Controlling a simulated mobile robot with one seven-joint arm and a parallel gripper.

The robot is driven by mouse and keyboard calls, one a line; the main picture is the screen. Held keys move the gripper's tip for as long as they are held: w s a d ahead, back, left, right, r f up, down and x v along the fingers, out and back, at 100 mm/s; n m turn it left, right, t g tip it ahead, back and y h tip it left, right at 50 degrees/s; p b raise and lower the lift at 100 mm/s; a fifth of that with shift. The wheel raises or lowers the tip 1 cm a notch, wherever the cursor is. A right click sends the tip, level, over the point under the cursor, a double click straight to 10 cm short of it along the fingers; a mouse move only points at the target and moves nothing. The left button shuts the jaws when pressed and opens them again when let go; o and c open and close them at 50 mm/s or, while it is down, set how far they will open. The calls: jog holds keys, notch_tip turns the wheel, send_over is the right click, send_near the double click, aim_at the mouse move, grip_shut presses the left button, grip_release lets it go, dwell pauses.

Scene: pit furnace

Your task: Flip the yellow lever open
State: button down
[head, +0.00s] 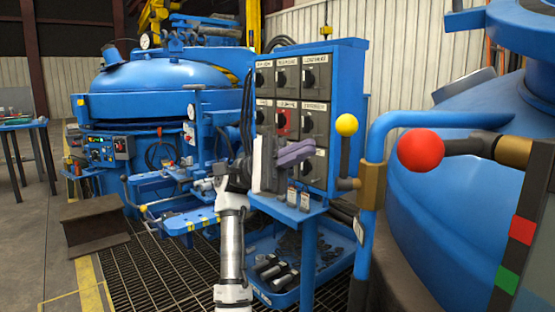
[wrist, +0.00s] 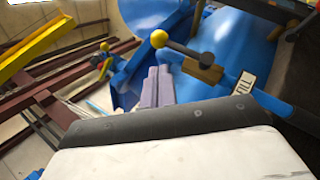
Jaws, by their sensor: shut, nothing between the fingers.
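The yellow lever (head: 347,125) is a yellow ball on a dark rod that stands upright in the head view. The rod's foot meets a brass collar (head: 369,184) on a bent blue pipe. In the wrist view the yellow ball (wrist: 159,39) is just beyond my fingertips, and its rod runs right to the collar (wrist: 203,70). My gripper (head: 310,146) has purple fingers, shut and empty, pointing right, left of and slightly below the ball. The fingers also show in the wrist view (wrist: 158,70). A gap shows between fingers and ball; its depth is unclear.
A red-ball lever (head: 421,149) sits right of the yellow one, near the large blue vessel (head: 450,200). A blue switch panel (head: 345,70) with several dark knobs stands behind my gripper. A blue shelf (head: 300,212) lies below it.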

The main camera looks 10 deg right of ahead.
jog(key=v, duration=0.7)
jog(key=shift+w+a+f+p, duration=0.2)
jog(key=shift+w+a+p, duration=0.05)
jog(key=shift+p, duration=0.05)
